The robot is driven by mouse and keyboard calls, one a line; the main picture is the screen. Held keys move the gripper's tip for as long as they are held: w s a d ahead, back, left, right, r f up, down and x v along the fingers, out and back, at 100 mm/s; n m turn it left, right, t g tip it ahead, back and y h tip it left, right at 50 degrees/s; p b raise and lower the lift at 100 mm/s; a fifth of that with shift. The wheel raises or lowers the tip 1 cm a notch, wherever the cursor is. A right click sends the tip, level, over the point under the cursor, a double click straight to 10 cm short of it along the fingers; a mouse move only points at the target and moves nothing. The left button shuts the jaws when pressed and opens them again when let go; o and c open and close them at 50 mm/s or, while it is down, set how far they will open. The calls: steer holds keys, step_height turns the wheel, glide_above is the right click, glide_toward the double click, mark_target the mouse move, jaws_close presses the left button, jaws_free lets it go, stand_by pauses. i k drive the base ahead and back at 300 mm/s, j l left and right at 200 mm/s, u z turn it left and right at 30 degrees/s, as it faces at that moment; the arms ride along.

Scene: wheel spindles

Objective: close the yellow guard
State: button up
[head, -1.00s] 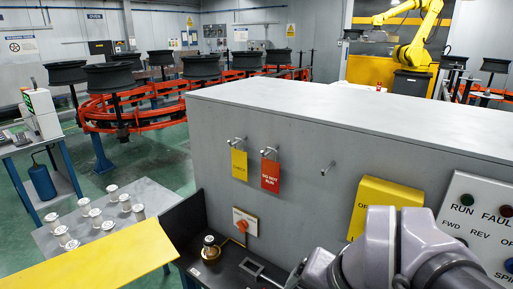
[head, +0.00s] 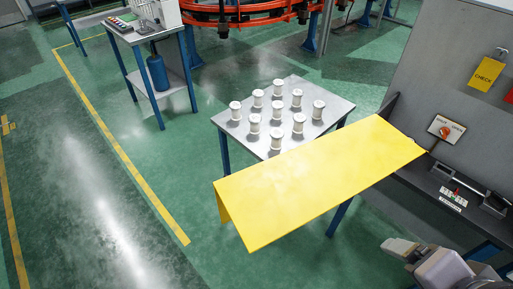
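The yellow guard (head: 320,185) is a wide flat panel with a short folded lip at its left end. It stands out to the left from the grey cabinet, its right end near the dark bench, and hides the near edge of the small table. My gripper (head: 398,248) shows at the bottom right, below the guard's right part, and appears apart from it. Its pale end points left. Whether its fingers are apart or together cannot be made out.
The grey cabinet (head: 445,85) carries a yellow CHECK tag (head: 488,72) and an orange rotary switch (head: 446,131). Open green floor (head: 120,215) lies left of the guard.

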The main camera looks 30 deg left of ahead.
mark_target(265, 201)
steer(key=j+z, duration=0.15)
steer(key=j, duration=0.3)
steer(key=k+j+z, duration=0.1)
steer(key=j, duration=0.3)
steer(key=k+j+z, duration=0.15)
steer(key=j, duration=0.3)
steer(key=j+z, duration=0.1)
steer(key=j, duration=0.35)
steer(key=k+j+z, duration=0.15)
steer(key=j, duration=0.25)
steer(key=k+j+z, duration=0.1)
steer(key=j, duration=0.3)
steer(key=i+j+z, duration=0.15)
steer(key=i+j, duration=0.25)
steer(key=j, duration=0.15)
steer(key=k+l, duration=0.1)
steer(key=l, duration=0.2)
steer(key=k+l, duration=0.1)
steer(key=l, duration=0.25)
